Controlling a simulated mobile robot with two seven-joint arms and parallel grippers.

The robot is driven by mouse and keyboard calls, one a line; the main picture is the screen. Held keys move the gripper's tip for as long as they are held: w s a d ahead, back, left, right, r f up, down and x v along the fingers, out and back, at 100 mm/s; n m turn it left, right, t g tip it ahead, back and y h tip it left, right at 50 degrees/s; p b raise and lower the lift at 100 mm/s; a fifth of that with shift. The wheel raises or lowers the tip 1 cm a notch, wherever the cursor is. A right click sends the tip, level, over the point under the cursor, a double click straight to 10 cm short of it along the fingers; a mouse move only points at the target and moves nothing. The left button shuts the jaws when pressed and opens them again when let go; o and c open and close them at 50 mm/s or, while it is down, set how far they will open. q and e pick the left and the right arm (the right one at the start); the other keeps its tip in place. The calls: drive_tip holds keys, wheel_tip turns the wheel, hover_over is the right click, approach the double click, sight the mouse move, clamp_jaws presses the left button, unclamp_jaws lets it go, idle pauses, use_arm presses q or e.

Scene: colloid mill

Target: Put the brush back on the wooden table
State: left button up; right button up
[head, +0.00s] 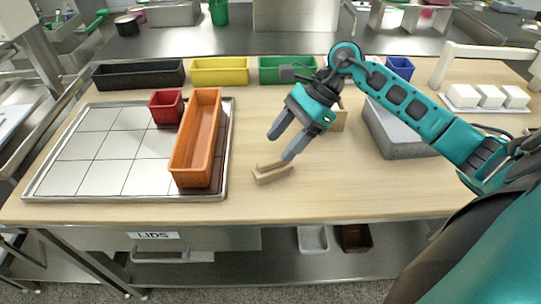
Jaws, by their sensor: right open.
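The brush (271,174), a small light-wood block with a raised top, lies on the wooden table (330,190) near its front middle. My right gripper (280,147) is open and points down toward the table just above and behind the brush. Its lower fingertip is close to the brush's upper right end; I cannot tell whether they touch. Nothing shows between its fingers. My left gripper is not in view.
Left of the brush stand a tiled metal tray (75,160), an orange bin (198,140) and a red bin (166,106). Black, yellow (219,71) and green bins line the back. A grey container (395,130) stands right.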

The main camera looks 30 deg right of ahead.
drive_tip(key=v, duration=0.5)
idle(0.5)
